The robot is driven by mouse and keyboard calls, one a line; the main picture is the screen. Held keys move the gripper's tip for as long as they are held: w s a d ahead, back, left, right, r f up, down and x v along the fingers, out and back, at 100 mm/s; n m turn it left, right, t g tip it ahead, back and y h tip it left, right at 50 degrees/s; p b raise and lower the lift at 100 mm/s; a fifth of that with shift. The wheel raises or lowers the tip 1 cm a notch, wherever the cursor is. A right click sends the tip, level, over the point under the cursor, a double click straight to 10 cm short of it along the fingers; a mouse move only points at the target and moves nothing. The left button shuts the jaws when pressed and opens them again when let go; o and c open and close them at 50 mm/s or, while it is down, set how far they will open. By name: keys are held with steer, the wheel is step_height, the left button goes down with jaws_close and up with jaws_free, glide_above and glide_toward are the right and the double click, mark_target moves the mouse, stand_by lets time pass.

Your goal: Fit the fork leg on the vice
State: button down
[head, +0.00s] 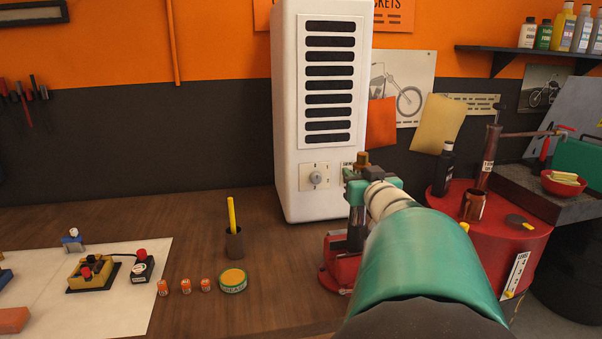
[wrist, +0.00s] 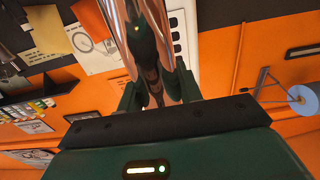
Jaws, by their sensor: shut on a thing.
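My gripper (wrist: 158,92) is shut on a shiny metal tube, which I take to be the fork leg (wrist: 120,22). In the wrist view the tube rises between the two green fingers and runs out of the top of the picture. In the head view my gripper (head: 358,190) is mostly hidden by my arm, and a small brown end piece shows just above it. The red vice (head: 340,265) is on the bench below my gripper, partly covered by my arm. I cannot tell whether the tube touches the vice.
A tall white vented cabinet (head: 288,130) stands close behind my gripper. A red drum (head: 530,240) at the right bears a dark bottle (head: 443,168) and a brown tube. A pen cup (head: 234,244) and a green tin (head: 233,282) stand left. The bench between cup and vice is clear.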

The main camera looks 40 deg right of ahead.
steer(key=shift+f, duration=0.9)
stand_by(0.6)
steer(key=c, duration=0.9)
jaws_free()
steer(key=shift+o, duration=0.9)
steer(key=shift+f, duration=0.25)
steer(key=shift+o, duration=1.3)
steer(key=shift+r, duration=0.2)
steer(key=shift+r, duration=3.9)
